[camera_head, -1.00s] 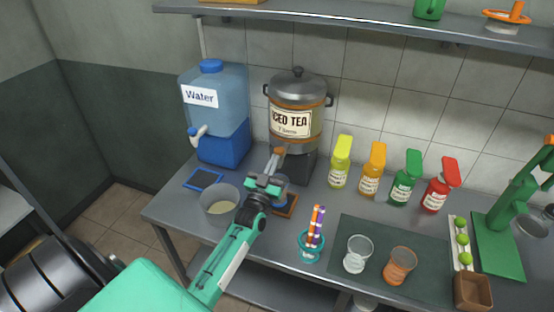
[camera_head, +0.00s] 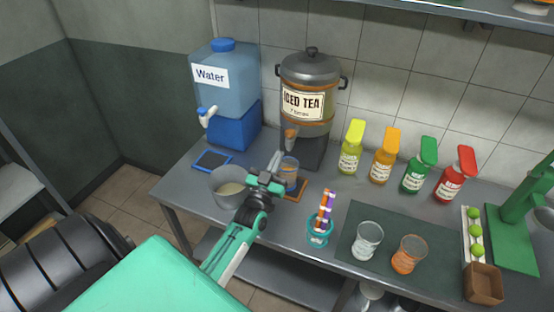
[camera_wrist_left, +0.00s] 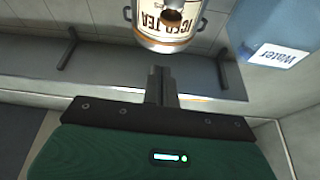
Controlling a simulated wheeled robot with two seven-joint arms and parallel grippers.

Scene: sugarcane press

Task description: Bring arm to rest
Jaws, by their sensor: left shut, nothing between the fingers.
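My left gripper (camera_head: 277,163) is shut and empty. In the head view it is above the front of the counter, between a grey pot (camera_head: 228,187) and a glass (camera_head: 290,172) on a small orange-brown coaster. Its fingers point up and toward the iced tea dispenser (camera_head: 305,103). In the left wrist view the shut fingers (camera_wrist_left: 161,73) show in the middle, with the dispenser (camera_wrist_left: 168,45) beyond them at the top. My right gripper is in neither view.
A blue water dispenser (camera_head: 226,90) stands at the back left. Several syrup bottles, such as the yellow one (camera_head: 351,147), line the wall. A cup of straws (camera_head: 320,233), a clear glass (camera_head: 367,241) and an orange glass (camera_head: 409,254) stand at the front. A green press (camera_head: 515,240) is at right.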

